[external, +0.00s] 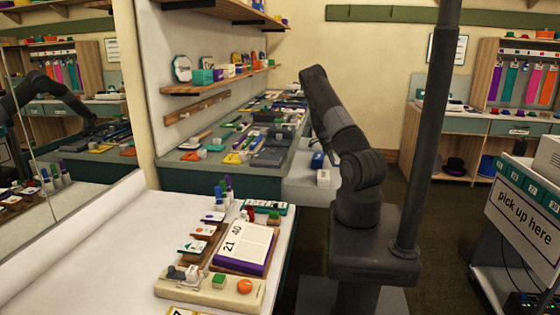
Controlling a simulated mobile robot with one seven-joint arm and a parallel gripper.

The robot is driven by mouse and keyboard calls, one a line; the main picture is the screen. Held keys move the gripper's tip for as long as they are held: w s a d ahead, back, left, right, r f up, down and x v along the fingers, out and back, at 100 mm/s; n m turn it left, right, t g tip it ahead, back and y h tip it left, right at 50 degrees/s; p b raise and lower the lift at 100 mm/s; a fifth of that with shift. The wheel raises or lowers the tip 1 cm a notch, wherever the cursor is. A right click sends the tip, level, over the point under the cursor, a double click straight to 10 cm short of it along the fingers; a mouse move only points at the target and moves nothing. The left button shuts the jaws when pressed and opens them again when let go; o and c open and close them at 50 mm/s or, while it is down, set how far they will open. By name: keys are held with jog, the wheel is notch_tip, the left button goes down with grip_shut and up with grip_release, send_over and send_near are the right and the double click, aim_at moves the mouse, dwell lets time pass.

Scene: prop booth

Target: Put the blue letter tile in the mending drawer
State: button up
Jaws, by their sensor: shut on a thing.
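My arm reaches up and over toward the far counter. My gripper (321,153) shows only in part, small and dark, just left of my arm's lower links. It is shut, and a small blue patch (317,161) shows at its tips. This looks like the blue letter tile, but no letter can be read. Below it, a pale, open drawer-like box (299,186) juts from the right end of the counter; no label on it can be made out. The gripper appears above it, but the exact height is unclear.
The far counter (262,172) carries many small props and trays. A mirror at left reflects my arm.

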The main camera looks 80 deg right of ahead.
aim_at(334, 174)
jog(key=shift+f, duration=2.5)
jog(key=o, duration=0.9)
jog(key=shift+f, duration=0.1)
jog(key=shift+o, duration=0.2)
jog(key=v, duration=1.2)
